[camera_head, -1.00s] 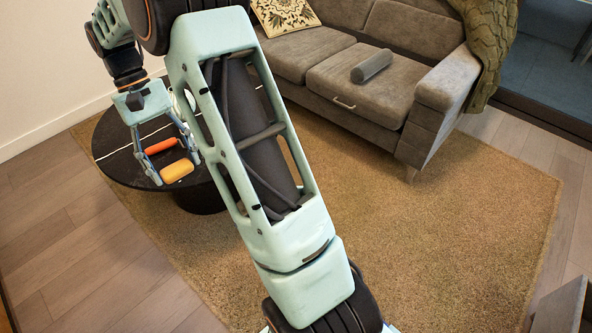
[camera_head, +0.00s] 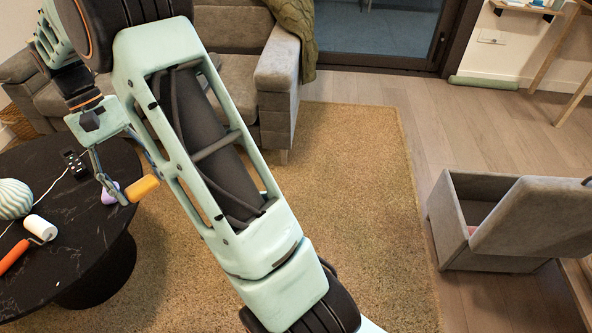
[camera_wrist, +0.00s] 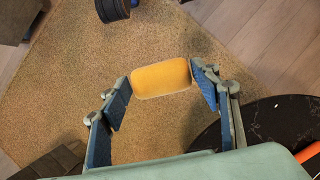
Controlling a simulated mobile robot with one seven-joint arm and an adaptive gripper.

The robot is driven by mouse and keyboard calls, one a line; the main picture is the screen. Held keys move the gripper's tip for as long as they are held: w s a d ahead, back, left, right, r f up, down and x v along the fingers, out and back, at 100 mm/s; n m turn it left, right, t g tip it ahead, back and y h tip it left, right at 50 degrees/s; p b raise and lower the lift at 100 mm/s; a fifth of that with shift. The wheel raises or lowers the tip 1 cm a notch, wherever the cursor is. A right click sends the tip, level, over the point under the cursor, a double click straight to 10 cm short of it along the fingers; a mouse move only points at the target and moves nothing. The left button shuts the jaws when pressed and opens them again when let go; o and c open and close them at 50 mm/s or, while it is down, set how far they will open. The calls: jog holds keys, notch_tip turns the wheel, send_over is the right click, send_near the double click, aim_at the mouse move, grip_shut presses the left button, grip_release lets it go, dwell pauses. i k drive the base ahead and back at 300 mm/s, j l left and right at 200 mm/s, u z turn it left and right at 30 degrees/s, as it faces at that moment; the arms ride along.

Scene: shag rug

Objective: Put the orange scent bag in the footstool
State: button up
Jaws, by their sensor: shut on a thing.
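The orange scent bag (camera_head: 142,188) is a small yellow-orange pillow shape. It also shows in the wrist view (camera_wrist: 161,78), between the two blue fingertips. My gripper (camera_wrist: 168,84) is shut on it and holds it in the air beside the edge of the dark round table. In the head view my gripper (camera_head: 126,186) is at the left, and part of it is hidden behind my arm. The footstool (camera_head: 455,222) is a grey box at the right with its lid (camera_head: 535,218) tilted open. A small pinkish thing shows inside.
The black round table (camera_head: 75,235) holds a lint roller (camera_head: 38,228), a striped ball (camera_head: 14,198), a purple item (camera_head: 110,193) and a remote (camera_head: 74,163). A grey sofa (camera_head: 235,75) stands behind. The rug (camera_head: 350,190) is clear between table and footstool.

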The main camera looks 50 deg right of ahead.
aim_at(479, 215)
jog(key=z, duration=0.45)
jog(key=l+z, duration=0.1)
jog(key=z, duration=0.35)
jog(key=i+z, duration=0.1)
jog(key=z, duration=0.75)
jog(key=i+z, duration=0.15)
jog(key=z, duration=0.3)
jog(key=i+z, duration=0.1)
jog(key=z, duration=0.25)
jog(key=i+z, duration=0.15)
jog(key=z, duration=0.15)
jog(key=i+z, duration=0.1)
jog(key=z, duration=0.25)
jog(key=i+j+z, duration=0.45)
jog(key=j, duration=0.15)
jog(key=i+j, duration=0.35)
jog(key=i, duration=0.15)
jog(key=i+l, duration=0.1)
jog(key=i, duration=0.15)
jog(key=l+z, duration=0.05)
